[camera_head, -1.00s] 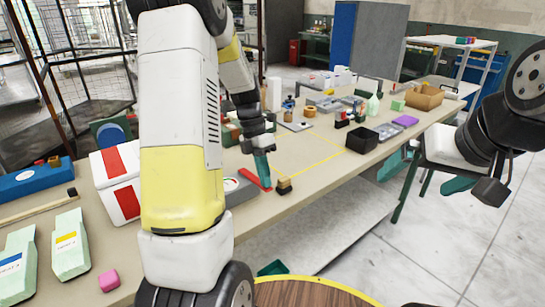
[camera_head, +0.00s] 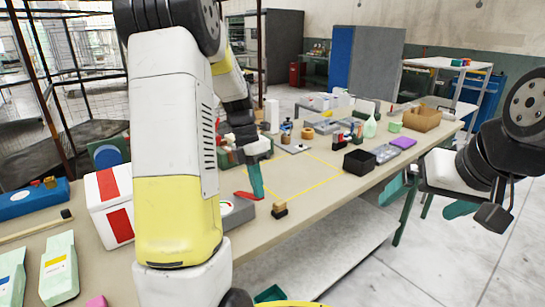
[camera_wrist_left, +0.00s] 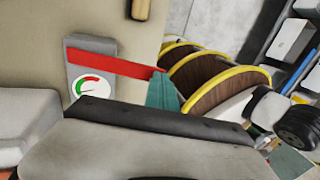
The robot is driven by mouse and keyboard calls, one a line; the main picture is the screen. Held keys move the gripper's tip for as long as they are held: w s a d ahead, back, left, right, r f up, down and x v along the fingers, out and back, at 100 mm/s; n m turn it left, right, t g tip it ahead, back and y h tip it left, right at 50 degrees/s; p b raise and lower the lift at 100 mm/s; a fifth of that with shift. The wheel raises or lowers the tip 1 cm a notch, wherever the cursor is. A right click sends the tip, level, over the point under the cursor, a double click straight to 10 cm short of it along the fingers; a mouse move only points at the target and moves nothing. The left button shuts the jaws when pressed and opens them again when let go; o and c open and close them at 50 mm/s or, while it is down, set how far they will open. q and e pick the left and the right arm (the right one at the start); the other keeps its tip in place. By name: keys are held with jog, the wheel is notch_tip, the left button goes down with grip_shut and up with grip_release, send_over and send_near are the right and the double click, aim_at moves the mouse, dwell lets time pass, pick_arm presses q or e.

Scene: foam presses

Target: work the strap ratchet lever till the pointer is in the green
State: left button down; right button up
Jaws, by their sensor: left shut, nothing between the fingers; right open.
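The strap ratchet is a grey block (camera_head: 238,214) with a red lever (camera_head: 244,195) at the table's near edge. In the left wrist view the lever (camera_wrist_left: 115,60) runs across the block (camera_wrist_left: 93,45) towards my finger. The round dial (camera_wrist_left: 90,90) on the block has a green and red arc; I cannot make out its pointer surely. My left gripper (camera_head: 257,190) is shut and empty, its teal fingertips at the lever's right end. They seem to touch it. My right gripper (camera_head: 425,202) is open and empty, off the table's right side.
A small black and tan block (camera_head: 280,210) stands right of the ratchet. A white and red box (camera_head: 110,207) is to the left. The yellow-outlined table area (camera_head: 305,178) is mostly clear.

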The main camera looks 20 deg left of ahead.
pick_arm(q)
jog(key=s+d+v, duration=0.1)
jog(key=v, duration=1)
jog(key=shift+r, duration=0.25)
dwell(0.3)
jog(key=s+d+r+m+t, duration=0.1)
jog(key=s+d+m+t, duration=0.3)
jog(key=s+m, duration=0.4)
jog(key=s+d+r+m+t, duration=0.1)
jog(key=s+d+m+t, duration=0.3)
jog(key=m, duration=1.7)
jog(key=shift+s+d+r+t+y, duration=0.15)
jog(key=shift+s+d+t+y, duration=0.2)
jog(key=shift+s, duration=2.15)
